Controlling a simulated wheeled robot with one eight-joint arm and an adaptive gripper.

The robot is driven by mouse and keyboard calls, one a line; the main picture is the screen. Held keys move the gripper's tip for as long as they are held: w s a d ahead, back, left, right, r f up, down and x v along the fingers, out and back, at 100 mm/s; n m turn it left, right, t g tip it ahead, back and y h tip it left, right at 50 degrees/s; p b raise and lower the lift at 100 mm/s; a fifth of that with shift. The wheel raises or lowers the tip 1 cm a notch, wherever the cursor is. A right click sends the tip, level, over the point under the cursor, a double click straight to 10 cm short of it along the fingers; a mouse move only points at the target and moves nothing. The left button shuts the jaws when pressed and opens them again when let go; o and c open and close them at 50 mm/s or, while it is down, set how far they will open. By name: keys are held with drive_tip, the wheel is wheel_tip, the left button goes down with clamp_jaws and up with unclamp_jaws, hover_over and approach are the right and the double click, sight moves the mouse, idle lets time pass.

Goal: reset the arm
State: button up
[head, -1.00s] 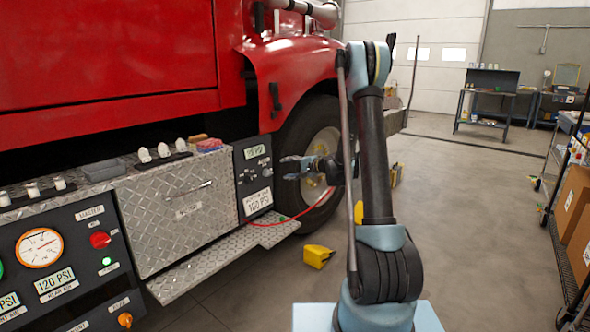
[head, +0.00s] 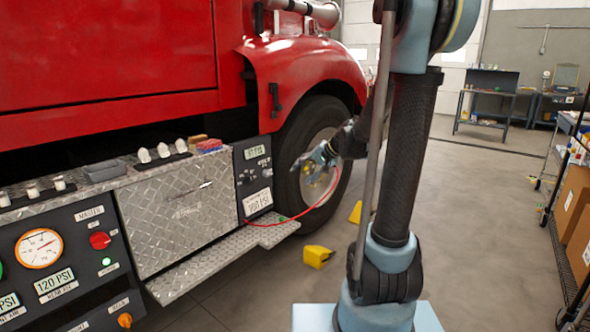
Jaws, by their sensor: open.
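My gripper (head: 306,164) is at the end of my raised and bent arm. It points left, in front of the wheel (head: 326,180) of the red truck, and looks open and empty. A red hose (head: 298,214) runs from the small control panel (head: 254,176) to the wheel hub. The gripper overlaps the hub in the view, and I cannot tell how far apart they are.
A yellow wheel chock (head: 318,256) lies on the floor in front of the wheel, with another yellow piece (head: 355,212) behind it. The diamond-plate step (head: 225,256) juts out at the left. A shelf with boxes (head: 574,200) stands at the right.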

drive_tip(key=s+d+f+n+g+h, duration=0.1)
drive_tip(key=s+d, duration=0.4)
drive_tip(key=s, duration=0.5)
drive_tip(key=s+d+f+n+g+h, duration=0.1)
drive_tip(key=s+d+f+h, duration=0.3)
drive_tip(key=s, duration=0.7)
drive_tip(key=s+d+f+n+g+h, duration=0.1)
drive_tip(key=s+d+f+h, duration=0.1)
drive_tip(key=s+d, duration=0.4)
drive_tip(key=s+f, duration=0.1)
drive_tip(key=s, duration=0.4)
drive_tip(key=shift+d+f+h, duration=0.25)
drive_tip(key=shift+f+h, duration=0.05)
drive_tip(key=shift+f, duration=0.05)
drive_tip(key=shift+w+f, duration=0.2)
drive_tip(key=shift+w, duration=0.25)
